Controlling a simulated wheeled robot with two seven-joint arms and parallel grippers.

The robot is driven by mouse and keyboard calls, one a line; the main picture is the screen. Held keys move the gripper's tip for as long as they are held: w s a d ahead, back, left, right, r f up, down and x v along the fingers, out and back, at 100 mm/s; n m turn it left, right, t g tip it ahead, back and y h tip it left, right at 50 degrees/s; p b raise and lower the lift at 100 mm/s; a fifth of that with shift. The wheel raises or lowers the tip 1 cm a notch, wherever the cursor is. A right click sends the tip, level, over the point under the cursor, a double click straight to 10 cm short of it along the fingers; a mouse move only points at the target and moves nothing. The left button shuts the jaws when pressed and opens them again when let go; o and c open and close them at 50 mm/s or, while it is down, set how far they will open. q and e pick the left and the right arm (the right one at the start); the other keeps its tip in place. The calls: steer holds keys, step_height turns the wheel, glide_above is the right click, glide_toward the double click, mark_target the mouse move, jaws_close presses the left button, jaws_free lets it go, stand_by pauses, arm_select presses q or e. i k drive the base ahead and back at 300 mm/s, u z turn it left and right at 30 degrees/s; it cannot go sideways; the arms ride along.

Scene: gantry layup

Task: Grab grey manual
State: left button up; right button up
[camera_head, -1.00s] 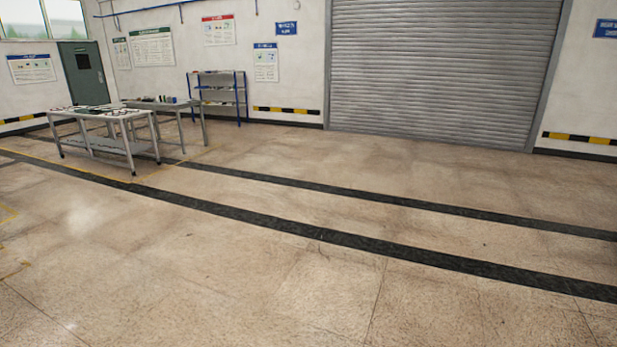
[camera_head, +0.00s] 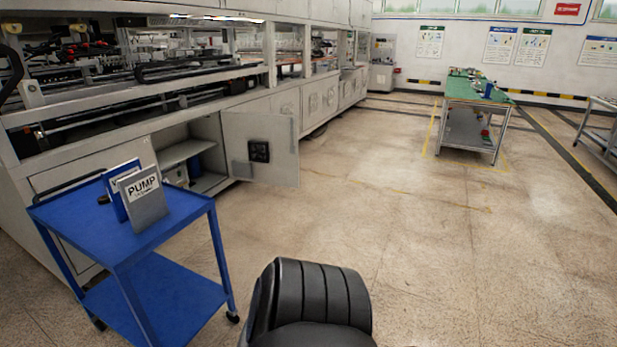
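The grey manual (camera_head: 143,199) stands upright on the top of a blue cart at the left. Its cover reads "PUMP". A blue manual (camera_head: 119,187) stands just behind it and is partly hidden by it. No gripper shows in the head view, so I cannot see either one near the manuals.
The blue cart (camera_head: 183,223) has a lower shelf and wheels. Behind it, a machine cabinet has an open door (camera_head: 262,150). A black padded seat-like shape (camera_head: 312,300) is at the bottom centre. A green-topped table (camera_head: 470,90) stands far right. The middle floor is clear.

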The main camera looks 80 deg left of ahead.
mark_target(143, 195)
steer(key=u, duration=2.5)
